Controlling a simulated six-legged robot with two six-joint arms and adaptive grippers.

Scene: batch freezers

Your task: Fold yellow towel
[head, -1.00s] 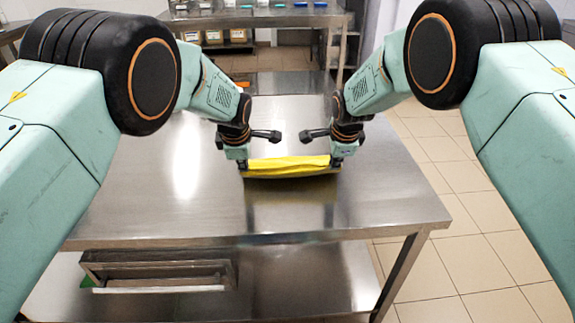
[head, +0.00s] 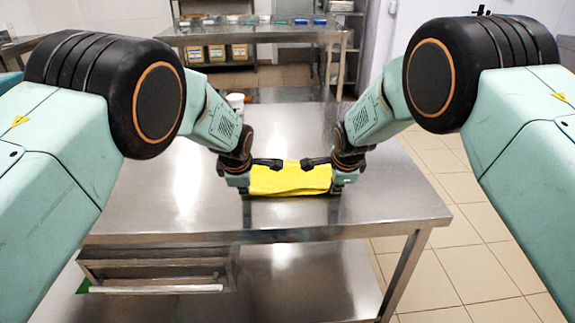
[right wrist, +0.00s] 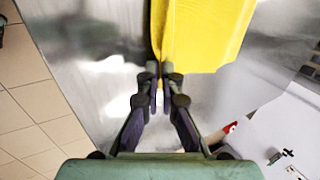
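The yellow towel (head: 290,179) spans the gap between my two grippers over the steel table, its broad upper face showing. Whether its underside touches the table is unclear. My left gripper (head: 240,186) is at its left edge and appears shut on it; the fingertips are small and partly hidden. My right gripper (head: 338,186) is at its right edge. In the right wrist view, the right gripper's fingertips (right wrist: 162,77) are close together, pinching the near edge of the towel (right wrist: 205,32).
The steel table (head: 180,205) is mostly clear around the towel. A second steel table (head: 270,35) with small trays and boxes stands behind. Tiled floor (head: 450,200) lies to the right.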

